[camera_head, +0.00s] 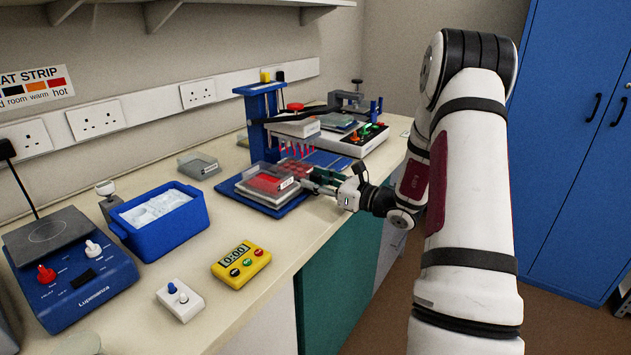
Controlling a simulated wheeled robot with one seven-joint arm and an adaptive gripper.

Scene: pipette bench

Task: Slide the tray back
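A flat blue tray (282,211) lies on the bench in front of a blue stand (257,118). On the tray sits a clear-walled plate with a red inside and a small white label (268,184). My gripper (316,181) reaches in from the right, low over the bench, with its fingers at the right side of the labelled plate. I cannot tell whether the fingers touch the plate or the tray, or how far apart they are. Several red-tipped pipette parts (291,146) hang in the stand above a red block (297,168), just behind the plate.
A white device with coloured knobs (352,142) stands behind my gripper. A grey lidded box (198,165), a blue ice tub (160,217), a yellow timer (241,264), a small switch box (180,299) and a blue hotplate (70,265) stand left. Bare bench lies between tub and tray.

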